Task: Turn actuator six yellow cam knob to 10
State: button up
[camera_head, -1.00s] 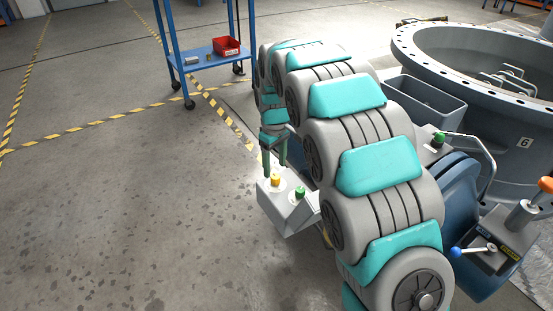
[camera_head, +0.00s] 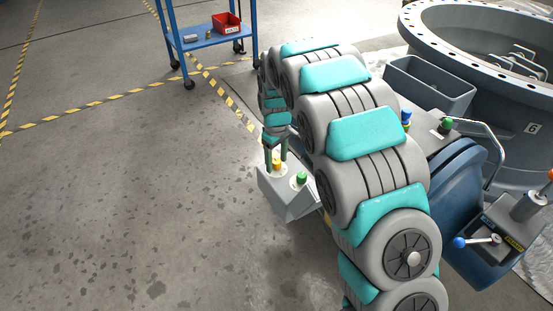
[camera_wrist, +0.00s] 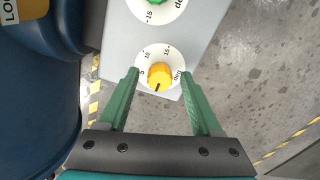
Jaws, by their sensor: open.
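The yellow cam knob (camera_head: 277,164) sits on a grey control box (camera_head: 272,188), beside a green knob (camera_head: 302,177). In the wrist view the yellow knob (camera_wrist: 160,75) is on a white dial (camera_wrist: 150,52) with the marks 5, 10 and 15. A dark pointer mark on the knob faces down toward my gripper. My gripper (camera_wrist: 158,76) is open, with one green finger on each side of the yellow knob. In the head view my gripper (camera_head: 275,150) is over the yellow knob. I cannot tell whether the fingers touch it.
A large grey flanged valve body (camera_head: 500,130) marked 6 stands at the right. A blue-handled lever (camera_head: 478,241) is at the lower right. A blue cart (camera_head: 205,40) with a red bin (camera_head: 227,23) stands at the back. The floor on the left is clear.

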jog(key=shift+c, duration=0.2)
grip_shut()
dwell(0.3)
